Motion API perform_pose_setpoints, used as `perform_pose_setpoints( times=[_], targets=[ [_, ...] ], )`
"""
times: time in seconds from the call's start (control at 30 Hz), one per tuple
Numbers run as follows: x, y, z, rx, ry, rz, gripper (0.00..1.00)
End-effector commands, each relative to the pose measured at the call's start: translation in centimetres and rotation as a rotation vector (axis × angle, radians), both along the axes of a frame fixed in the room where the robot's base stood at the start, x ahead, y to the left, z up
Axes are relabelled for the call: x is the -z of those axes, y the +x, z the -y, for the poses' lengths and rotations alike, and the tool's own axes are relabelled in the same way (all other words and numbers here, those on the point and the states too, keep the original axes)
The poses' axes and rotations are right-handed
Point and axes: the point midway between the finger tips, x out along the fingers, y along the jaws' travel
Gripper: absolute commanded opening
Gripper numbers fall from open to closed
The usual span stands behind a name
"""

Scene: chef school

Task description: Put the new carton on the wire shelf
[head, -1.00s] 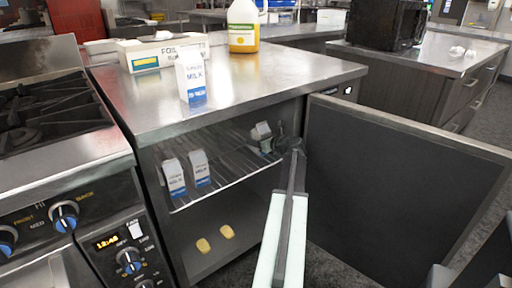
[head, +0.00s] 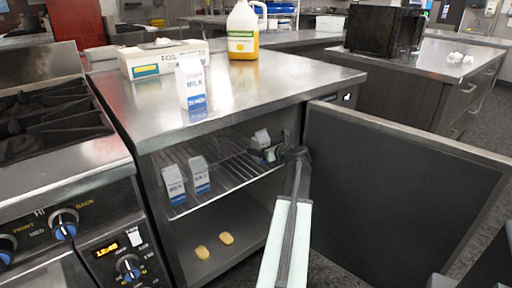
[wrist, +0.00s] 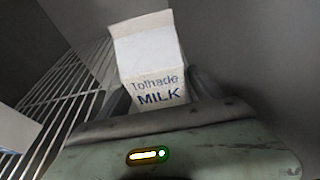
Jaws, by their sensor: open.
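A white and blue milk carton (head: 191,84) stands upright on the steel counter top. Two more milk cartons, a left one (head: 174,184) and a right one (head: 200,175), stand near the front of the wire shelf (head: 228,180) in the open cabinet. Another carton (head: 262,137) is at the shelf's right side, by my gripper (head: 270,153). In the wrist view this carton (wrist: 155,60) appears between the open fingers, its lower part hidden by my gripper (wrist: 160,100). I cannot tell whether the fingers touch it.
The open cabinet door (head: 395,185) stands close to the right of my arm. Two yellowish objects (head: 215,246) lie on the cabinet floor. A box (head: 160,58) and a yellow jug (head: 243,32) stand on the counter. A stove (head: 55,130) is at left.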

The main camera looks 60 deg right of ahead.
Motion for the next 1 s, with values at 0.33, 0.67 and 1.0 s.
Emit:
perform_pose_setpoints(
  times=[0.33,0.67,1.0],
  targets=[
    [-2.6,-7.2,-2.6,0.001,0.001,0.0,0.76],
    [-2.7,-8.3,-2.8,-0.002,0.0,0.0,0.76],
    [-3.3,-7.5,-4.3,-0.038,0.03,0.028,0.76]
  ],
)
